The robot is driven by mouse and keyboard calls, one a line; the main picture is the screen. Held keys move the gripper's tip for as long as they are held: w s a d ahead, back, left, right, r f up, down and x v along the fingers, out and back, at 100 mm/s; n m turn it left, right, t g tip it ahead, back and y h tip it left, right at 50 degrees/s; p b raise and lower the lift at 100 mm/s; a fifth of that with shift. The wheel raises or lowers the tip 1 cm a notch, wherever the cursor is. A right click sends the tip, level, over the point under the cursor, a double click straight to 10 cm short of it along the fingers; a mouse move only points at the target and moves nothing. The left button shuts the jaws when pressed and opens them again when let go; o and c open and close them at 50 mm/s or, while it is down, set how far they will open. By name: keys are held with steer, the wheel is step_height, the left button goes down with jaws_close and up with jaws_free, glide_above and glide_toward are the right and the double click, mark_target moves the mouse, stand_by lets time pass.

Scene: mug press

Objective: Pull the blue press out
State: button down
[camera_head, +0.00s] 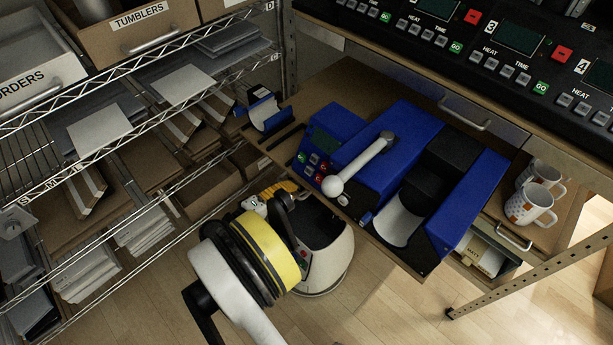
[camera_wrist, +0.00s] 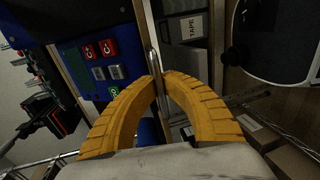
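The blue press (camera_head: 375,165) sits on a wooden pull-out board (camera_head: 340,88) below the counter. It has a white-knobbed lever, a keypad and an open cradle at its right. In the head view my yellow-fingered gripper (camera_head: 283,189) is low at the board's front edge, mostly hidden by my arm. In the wrist view my gripper (camera_wrist: 161,77) has its curved fingertips close together around a metal bar handle (camera_wrist: 152,45). The handle runs along the board's front, beside the press's keypad (camera_wrist: 103,60). The exact contact at the tips is hard to see.
Wire shelves (camera_head: 130,80) with boxes and trays stand at the left. Two mugs (camera_head: 535,205) stand right of the press. A row of black control panels (camera_head: 500,50) lies on the counter above. Open wooden floor (camera_head: 375,310) lies in front.

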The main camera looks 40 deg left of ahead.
steer(key=f+v, duration=0.1)
steer(key=v, duration=0.5)
steer(key=shift+s, duration=0.3)
steer(key=c, duration=1.5)
jaws_free()
steer(key=shift+c, duration=0.2)
steer(key=v, duration=1.2)
